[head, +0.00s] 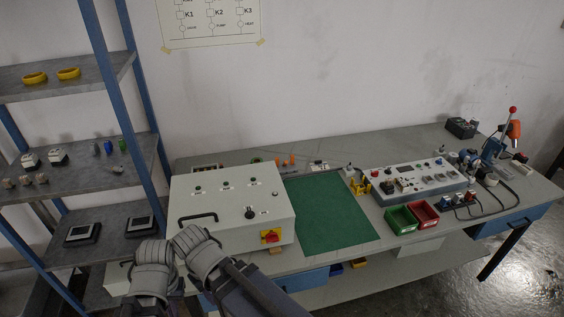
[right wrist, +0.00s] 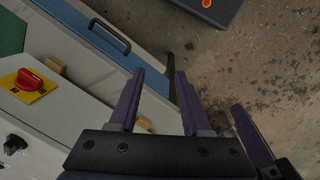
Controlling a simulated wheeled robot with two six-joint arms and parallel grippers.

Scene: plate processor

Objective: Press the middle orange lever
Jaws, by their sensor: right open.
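I cannot make out a middle orange lever for certain. Small orange pieces (head: 286,162) stand on the bench behind the green mat, too small to identify. A white control box (head: 222,190) with several dark switches and a black handle stands at the bench's left. Its red knob on a yellow plate (head: 270,237) also shows in the right wrist view (right wrist: 30,83). My right gripper (right wrist: 160,75) is open and empty, pointing down beside the bench front. A purple part at the right edge of that view may be my left gripper; its jaws cannot be judged. Both arms are low before the box in the head view.
A green mat (head: 328,212) lies right of the box. A grey control panel (head: 415,180), a green bin (head: 401,219) and a red bin (head: 424,213) are farther right. Shelves (head: 75,165) with small items stand at the left.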

